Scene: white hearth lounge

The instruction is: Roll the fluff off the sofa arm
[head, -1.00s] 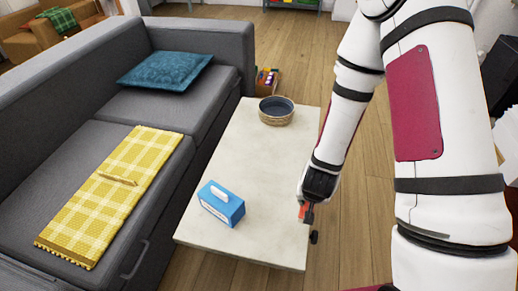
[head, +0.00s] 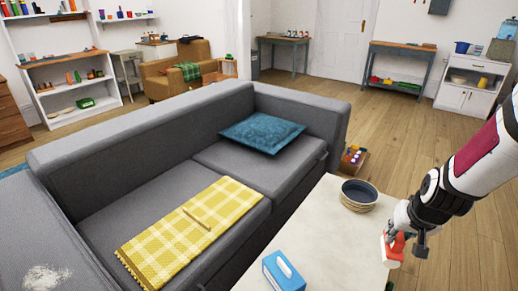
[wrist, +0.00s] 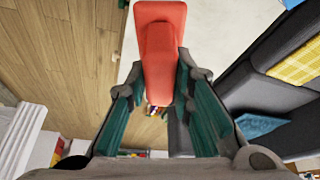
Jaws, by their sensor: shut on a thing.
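The near sofa arm (head: 30,225) is grey and fills the lower left corner of the head view. A patch of white fluff (head: 45,277) lies on top of it, partly cut off by the frame's bottom edge. My gripper (head: 405,246) is at the right, beyond the coffee table's right side and far from the sofa arm. It is shut on a red-handled roller (head: 392,247); a white part shows beside the red. In the wrist view the red handle (wrist: 160,55) sits between my gripper's teal-lined fingers (wrist: 158,90).
The grey sofa (head: 150,185) carries a yellow checked blanket (head: 185,235), with a small brown stick-like thing on it, and a blue cushion (head: 262,132). The pale coffee table (head: 330,235), between sofa and gripper, holds a dark bowl (head: 359,194) and a blue tissue box (head: 284,272).

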